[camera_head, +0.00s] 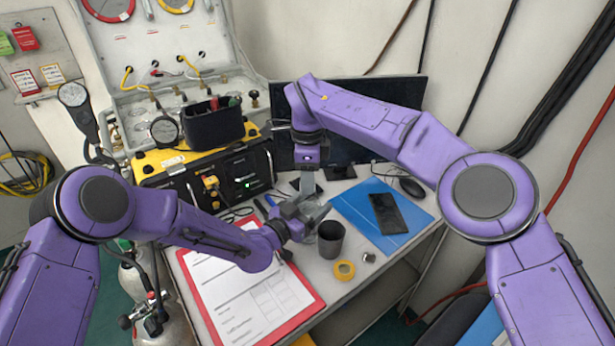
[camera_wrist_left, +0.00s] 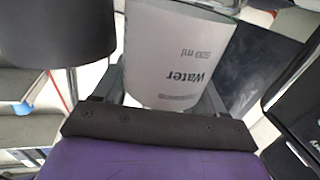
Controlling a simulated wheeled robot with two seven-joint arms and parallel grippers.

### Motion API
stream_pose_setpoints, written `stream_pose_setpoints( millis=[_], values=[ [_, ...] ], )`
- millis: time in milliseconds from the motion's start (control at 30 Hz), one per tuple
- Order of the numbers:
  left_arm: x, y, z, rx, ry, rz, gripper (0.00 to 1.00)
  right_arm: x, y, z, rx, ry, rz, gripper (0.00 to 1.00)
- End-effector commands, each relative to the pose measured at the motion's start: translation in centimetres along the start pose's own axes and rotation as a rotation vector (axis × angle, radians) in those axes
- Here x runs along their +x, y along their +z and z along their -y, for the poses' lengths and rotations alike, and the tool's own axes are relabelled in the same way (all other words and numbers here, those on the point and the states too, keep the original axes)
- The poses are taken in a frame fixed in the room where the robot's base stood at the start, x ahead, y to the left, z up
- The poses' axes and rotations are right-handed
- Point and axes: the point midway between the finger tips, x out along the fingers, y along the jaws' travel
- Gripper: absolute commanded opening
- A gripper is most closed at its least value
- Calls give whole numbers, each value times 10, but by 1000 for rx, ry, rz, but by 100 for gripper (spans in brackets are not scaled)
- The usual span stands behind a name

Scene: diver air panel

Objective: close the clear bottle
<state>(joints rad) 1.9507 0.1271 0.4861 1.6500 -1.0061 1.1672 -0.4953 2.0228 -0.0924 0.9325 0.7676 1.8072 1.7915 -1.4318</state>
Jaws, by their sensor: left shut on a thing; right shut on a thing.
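The clear bottle (camera_wrist_left: 180,55) has a white label reading "Water" and "500 ml", upside down in the left wrist view. It stands between the fingers of my left gripper (camera_head: 294,217), which is shut on it. In the head view the bottle is small and mostly hidden by the grippers. My right gripper (camera_head: 308,184) points down from above, just over the left gripper and the bottle. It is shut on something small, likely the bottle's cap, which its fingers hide. I cannot tell whether the cap touches the bottle's neck.
A dark cup (camera_head: 331,240) stands close to the right of the left gripper. A yellow tape roll (camera_head: 344,270) and a small metal piece (camera_head: 369,257) lie nearby. A red clipboard (camera_head: 304,276), a blue folder (camera_head: 345,207) with a black phone (camera_head: 387,214), and the yellow-black air panel (camera_head: 247,168) surround them.

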Motion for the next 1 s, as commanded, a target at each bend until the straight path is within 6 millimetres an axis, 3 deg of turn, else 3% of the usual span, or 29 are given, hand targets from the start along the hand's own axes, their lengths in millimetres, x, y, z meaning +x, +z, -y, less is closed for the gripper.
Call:
stream_pose_setpoints(
  millis=[800,933,1000],
  values=[
    [0,0,2,-1,-5,0,0,2,-2,1,2612,2,-1,0],
    [0,0,2,-1,-4,0,0,2,-2,0,2888,2,0,0],
    [0,0,2,-1,-4,0,0,2,-2,1,2906,1,1,0]
  ],
)
